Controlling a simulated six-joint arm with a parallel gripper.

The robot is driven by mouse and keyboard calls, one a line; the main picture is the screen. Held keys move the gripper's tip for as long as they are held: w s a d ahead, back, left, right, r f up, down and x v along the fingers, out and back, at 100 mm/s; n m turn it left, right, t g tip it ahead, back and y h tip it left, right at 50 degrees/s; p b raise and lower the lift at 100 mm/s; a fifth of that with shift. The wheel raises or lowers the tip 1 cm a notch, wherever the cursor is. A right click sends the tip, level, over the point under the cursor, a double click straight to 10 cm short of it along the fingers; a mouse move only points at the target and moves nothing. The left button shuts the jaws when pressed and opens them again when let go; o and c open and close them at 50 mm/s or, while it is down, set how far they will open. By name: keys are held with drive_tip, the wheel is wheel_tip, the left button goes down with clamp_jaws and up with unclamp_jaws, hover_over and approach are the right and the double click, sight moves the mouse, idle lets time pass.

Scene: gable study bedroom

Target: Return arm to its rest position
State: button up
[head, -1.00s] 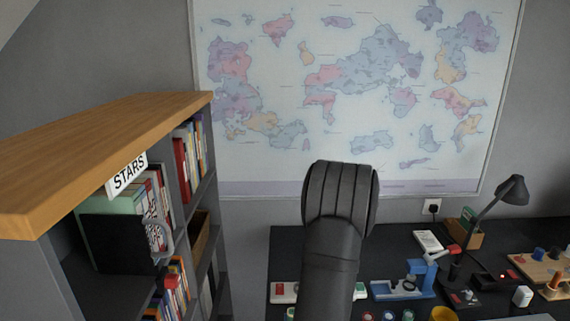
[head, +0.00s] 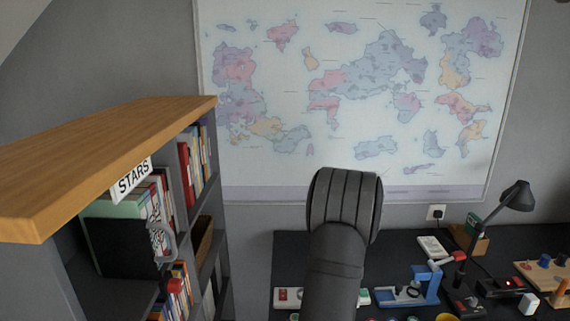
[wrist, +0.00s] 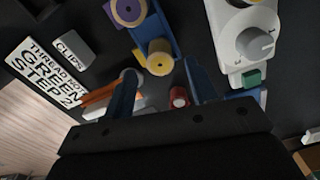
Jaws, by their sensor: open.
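My gripper (wrist: 160,88) shows in the wrist view with its two dark blue fingers spread apart. Nothing is held between them. Below and beyond the fingers are a dark desk top and small items on it. In the head view a dark arm link of mine rises in front of the desk; the gripper itself does not show there.
The wrist view shows a sign reading "GREEN" (wrist: 50,75), a blue device with round knobs (wrist: 160,45) and a white dial unit (wrist: 247,40). In the head view a bookshelf (head: 110,140) stands left, and a lamp (head: 515,195) and a blue stand (head: 425,285) are on the desk (head: 400,243).

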drive_tip(key=shift+f, duration=0.5)
wheel_tip(320, 180, down, 3)
drive_tip(key=shift+r, duration=0.15)
wheel_tip(320, 180, up, 12)
wheel_tip(320, 180, down, 12)
drive_tip(key=shift+r, duration=0.2)
wheel_tip(320, 180, up, 4)
drive_tip(key=shift+f, duration=0.25)
drive_tip(key=s+d+r, duration=0.7)
drive_tip(key=s+d, duration=0.1)
drive_tip(key=s, duration=0.1)
drive_tip(key=w+a+r, duration=0.1)
drive_tip(key=w+a, duration=0.8)
drive_tip(key=w, duration=0.5)
drive_tip(key=w+a+f, duration=0.2)
drive_tip(key=a, duration=0.1)
drive_tip(key=w+a+f, duration=0.2)
drive_tip(key=a, duration=0.1)
drive_tip(key=w+a+f, duration=0.2)
drive_tip(key=a, duration=0.1)
drive_tip(key=shift+w+f, duration=0.3)
drive_tip(key=shift+w, duration=0.05)
drive_tip(key=shift+w+a+f, duration=0.1)
drive_tip(key=shift+f, duration=0.5)
drive_tip(key=shift+w+a+f, duration=0.1)
drive_tip(key=shift+f, duration=1.1)
drive_tip(key=shift+o, duration=0.2)
